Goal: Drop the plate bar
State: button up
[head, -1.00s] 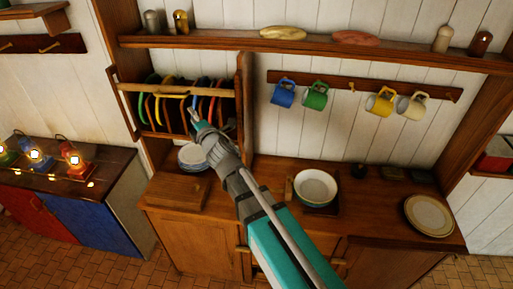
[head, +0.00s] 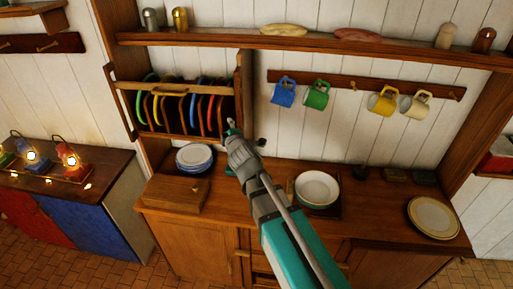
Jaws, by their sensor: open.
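The plate bar (head: 165,87) is a pale wooden rail running across the upper front of the wall plate rack (head: 108,100). Several coloured plates (head: 152,108) stand on edge in the rack behind and below it. The bar is roughly level, with a small knob or handle near its middle. My gripper (head: 232,124) is open, at the lower right corner of the rack. It is below and to the right of the bar, apart from it, and I see nothing in its jaws.
Stacked plates (head: 194,157) and a wooden box (head: 174,195) are on the counter below the rack. A bowl (head: 317,188) and a flat plate (head: 433,217) lie to the right. Mugs (head: 284,91) hang on the wall. Lit lanterns (head: 70,158) stand on the left cabinet.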

jog(key=d+f+m+g+h+b, duration=0.2)
jog(key=d+f+m+h, duration=0.1)
jog(key=d+f+m, duration=0.2)
jog(key=d+f, duration=0.2)
jog(key=d, duration=0.2)
jog(key=shift+w+f+h+b, duration=0.3)
jog(key=shift+w+h+b, duration=0.05)
jog(key=shift+h+b, duration=0.05)
jog(key=n+t+y+p, duration=0.4)
jog(key=n+t+p, duration=0.15)
jog(key=n, duration=0.25)
send_near(169, 94)
jog(key=f+b+v, duration=0.1)
jog(key=v, duration=0.2)
jog(key=shift+r, duration=0.15)
jog(key=p+x, duration=0.2)
jog(key=x, duration=1.1)
jog(key=shift+w+r, duration=0.2)
jog(key=shift+w, duration=0.1)
grip_shut()
